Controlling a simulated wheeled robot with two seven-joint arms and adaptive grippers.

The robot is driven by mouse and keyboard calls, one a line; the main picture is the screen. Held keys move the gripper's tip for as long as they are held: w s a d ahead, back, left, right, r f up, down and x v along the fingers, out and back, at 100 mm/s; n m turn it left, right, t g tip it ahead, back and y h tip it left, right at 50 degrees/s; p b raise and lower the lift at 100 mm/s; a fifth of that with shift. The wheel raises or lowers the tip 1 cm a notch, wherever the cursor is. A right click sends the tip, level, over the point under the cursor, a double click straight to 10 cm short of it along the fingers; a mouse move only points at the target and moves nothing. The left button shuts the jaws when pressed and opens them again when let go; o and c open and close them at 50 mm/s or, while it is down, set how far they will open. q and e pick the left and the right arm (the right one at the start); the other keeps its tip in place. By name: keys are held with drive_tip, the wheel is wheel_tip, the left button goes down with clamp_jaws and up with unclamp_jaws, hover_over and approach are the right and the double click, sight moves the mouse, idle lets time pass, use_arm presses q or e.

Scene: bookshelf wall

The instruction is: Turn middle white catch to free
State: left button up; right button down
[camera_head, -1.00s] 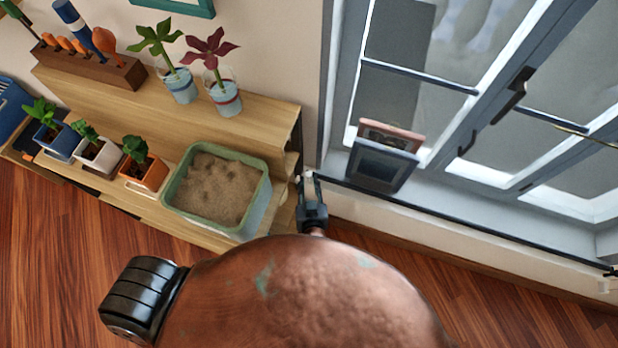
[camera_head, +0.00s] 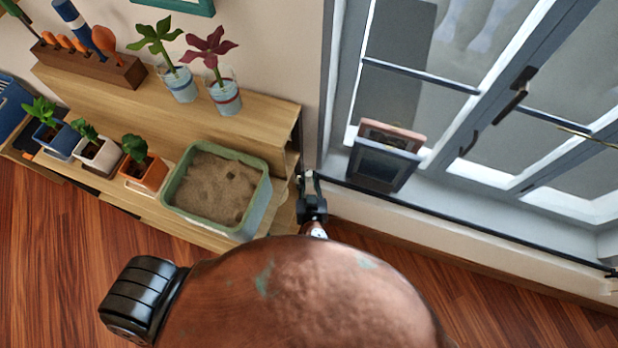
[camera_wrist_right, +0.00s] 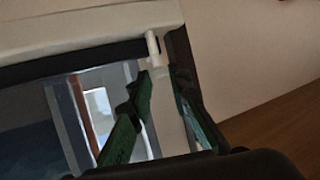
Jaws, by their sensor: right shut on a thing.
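My right gripper (camera_head: 309,177) is below the left end of the dark edge under the window, beside the shelf unit. In the right wrist view, its two green-dark fingers (camera_wrist_right: 162,82) stand on either side of a pale upright piece and are shut on it. I take this piece for the middle white catch (camera_wrist_right: 169,108); a short white peg (camera_wrist_right: 153,46) shows at its top, against a black strip. The fingers hide part of the catch, and its exact angle is hard to tell. My left gripper is not in view.
A green tub of sand (camera_head: 213,190) on the wooden shelf (camera_head: 262,108) is close left of my right gripper. Potted plants (camera_head: 95,150) stand farther left. Two frames (camera_head: 382,162) lean by the window (camera_head: 440,110). Wooden floor (camera_head: 50,250) is free at lower left.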

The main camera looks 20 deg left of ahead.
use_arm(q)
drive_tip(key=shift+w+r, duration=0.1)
use_arm(e)
drive_tip(key=shift+w+d+r+n+g+y+p, duration=0.1)
drive_tip(key=shift+d+n+g+y+p, duration=0.1)
drive_tip(key=shift+n+y+p, duration=0.25)
drive_tip(key=shift+d+r+n+g+y+p, duration=0.1)
drive_tip(key=shift+n+g+y+p, duration=0.1)
drive_tip(key=shift+n+y+p, duration=0.2)
drive_tip(key=n+g+y+p, duration=0.1)
drive_tip(key=n+y+p, duration=0.1)
drive_tip(key=p, duration=0.1)
drive_tip(key=n+g+y+p, duration=0.1)
drive_tip(key=p, duration=0.1)
drive_tip(key=shift+w+d+r+n+g, duration=0.15)
drive_tip(key=shift+w+d+n+g, duration=0.1)
drive_tip(key=shift+n+g, duration=0.1)
drive_tip(key=shift+w+f+n+g+y+p, duration=0.15)
drive_tip(key=shift+f+n+g+y+p, duration=0.1)
drive_tip(key=shift+n+g+y+p, duration=0.8)
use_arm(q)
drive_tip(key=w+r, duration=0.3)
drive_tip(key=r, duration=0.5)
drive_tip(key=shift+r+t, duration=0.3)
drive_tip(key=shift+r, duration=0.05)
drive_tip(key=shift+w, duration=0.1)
use_arm(e)
drive_tip(key=shift+f, duration=0.1)
drive_tip(key=c, duration=2.1)
unclamp_jaws()
